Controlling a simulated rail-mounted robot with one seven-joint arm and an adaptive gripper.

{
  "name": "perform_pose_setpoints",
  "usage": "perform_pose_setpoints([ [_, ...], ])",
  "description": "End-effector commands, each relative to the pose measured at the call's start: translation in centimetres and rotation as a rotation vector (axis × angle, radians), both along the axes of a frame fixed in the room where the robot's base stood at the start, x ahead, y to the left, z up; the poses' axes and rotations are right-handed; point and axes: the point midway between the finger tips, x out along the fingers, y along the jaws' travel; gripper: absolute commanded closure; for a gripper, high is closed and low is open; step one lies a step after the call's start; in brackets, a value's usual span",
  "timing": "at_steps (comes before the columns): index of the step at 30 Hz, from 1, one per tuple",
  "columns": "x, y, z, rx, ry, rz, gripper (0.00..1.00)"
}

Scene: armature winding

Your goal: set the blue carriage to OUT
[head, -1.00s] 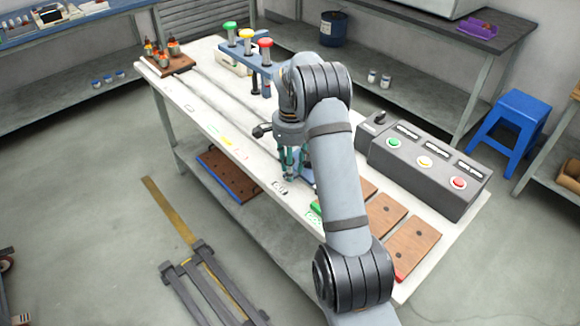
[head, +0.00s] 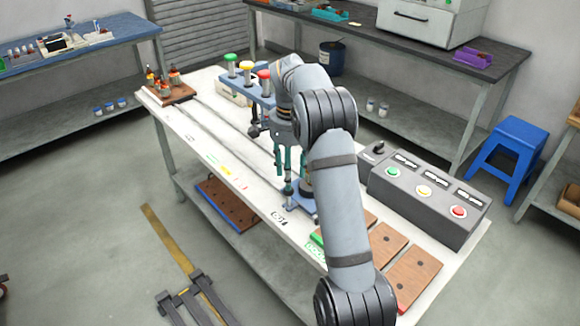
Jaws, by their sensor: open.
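The blue carriage (head: 300,203) is a low blue plate on the white table, at the near end of the long rails. My arm hides part of it. Small dark print (head: 279,217) lies on the table just left of it, too small to read. My gripper (head: 282,180) points down just above and beside the carriage. Its teal fingers are apart and I see nothing held between them. Whether a finger touches the carriage cannot be told.
A dark button box (head: 425,195) is at the right. Brown plates (head: 413,278) lie at the near end. The pale rails (head: 235,125) run clear toward the far left.

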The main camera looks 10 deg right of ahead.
Motion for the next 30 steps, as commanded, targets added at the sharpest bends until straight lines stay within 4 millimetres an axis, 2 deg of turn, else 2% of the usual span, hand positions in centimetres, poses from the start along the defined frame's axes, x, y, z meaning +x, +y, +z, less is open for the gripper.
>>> perform_pose_setpoints([
  [3,0.1,0.0,1.5,0.0,-0.001,0.001,0.56],
  [6,0.0,0.0,2.1,0.0,0.0,0.0,0.56],
  [20,0.0,0.0,2.4,0.0,0.001,0.0,0.56],
  [26,-0.1,0.0,1.4,0.0,0.004,0.0,0.56],
  [30,-0.1,0.0,-0.7,0.0,0.006,0.0,0.56],
])
